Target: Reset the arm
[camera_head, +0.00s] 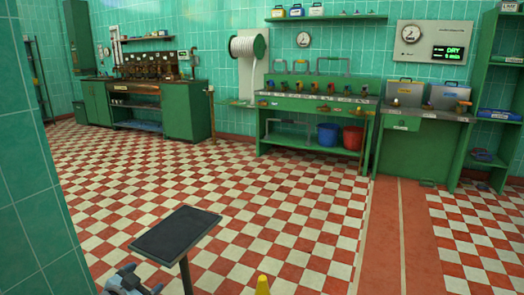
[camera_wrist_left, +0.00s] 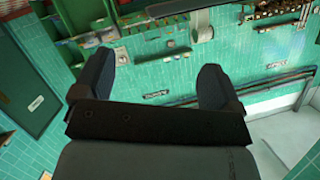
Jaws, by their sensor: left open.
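My left gripper (camera_wrist_left: 155,80) is open in the left wrist view, its two dark fingers wide apart with nothing between them. Behind the fingers I see green tiled wall and shelving, tilted in the picture and out of reach. My right gripper is in neither view.
A tiled wall edge (camera_head: 35,160) stands close on the left. A dark slanted panel (camera_head: 176,232) on a thin post is near in front. The checkered floor (camera_head: 240,195) is clear up to the green workbench (camera_head: 315,107) with red and blue buckets below. A yellow tip (camera_head: 263,285) shows at the bottom.

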